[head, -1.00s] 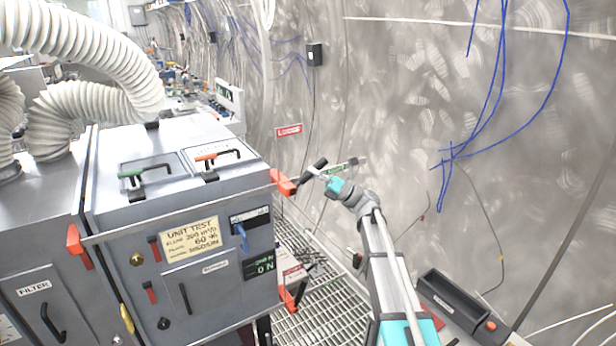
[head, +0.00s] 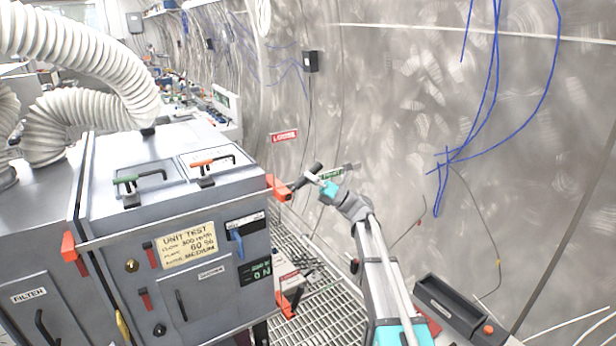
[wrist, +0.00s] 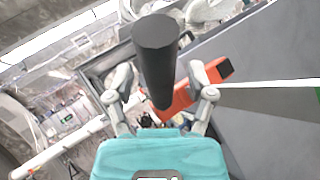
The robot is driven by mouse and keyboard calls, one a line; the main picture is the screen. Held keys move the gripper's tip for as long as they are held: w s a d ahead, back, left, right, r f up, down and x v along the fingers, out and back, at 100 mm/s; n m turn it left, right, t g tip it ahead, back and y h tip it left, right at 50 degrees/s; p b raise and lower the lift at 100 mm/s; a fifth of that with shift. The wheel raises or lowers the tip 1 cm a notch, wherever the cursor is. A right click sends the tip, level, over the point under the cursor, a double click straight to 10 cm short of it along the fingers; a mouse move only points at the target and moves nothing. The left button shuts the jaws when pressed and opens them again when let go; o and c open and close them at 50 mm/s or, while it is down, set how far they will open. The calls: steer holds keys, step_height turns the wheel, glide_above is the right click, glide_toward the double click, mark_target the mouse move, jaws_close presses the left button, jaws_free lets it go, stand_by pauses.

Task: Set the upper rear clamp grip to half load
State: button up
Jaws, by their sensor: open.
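The upper rear clamp is an orange block (head: 279,188) at the right top corner of the grey test unit. Its black cylindrical grip (head: 306,178) sticks out to the right of it. My gripper (head: 318,182) is open right at this grip. In the wrist view the black grip (wrist: 158,50) rises between the two spread fingers of my gripper (wrist: 160,76), with the orange clamp (wrist: 188,95) behind the right finger. I cannot tell whether either finger touches the grip.
A red sign seeming to read LOOSE (head: 284,136) and a small green label (head: 332,173) show near the clamp. Other orange clamps sit at the unit's front left (head: 69,246) and lower right (head: 287,304). The curved steel wall (head: 400,110) stands right of my arm.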

steer(key=shift+s+a+f+n+h, duration=0.1)
steer(key=shift+s+f+n+h, duration=0.2)
steer(key=shift+s+f, duration=0.15)
steer(key=s+f+n+g+h, duration=0.2)
steer(key=s+f+n+h, duration=1.1)
steer(key=f, duration=0.6)
steer(key=s+d+f+n+h, duration=0.4)
steer(key=s+d+n+h, duration=0.1)
steer(key=s+d+n, duration=0.1)
steer(key=s+d+f+n+g+h, duration=0.1)
steer(key=s+d+f+n+h, duration=0.3)
steer(key=s+d, duration=0.4)
steer(key=d+n+h, duration=0.1)
steer(key=d+n, duration=0.1)
steer(key=d, duration=0.1)
steer(key=shift+s+f+n+h, duration=0.4)
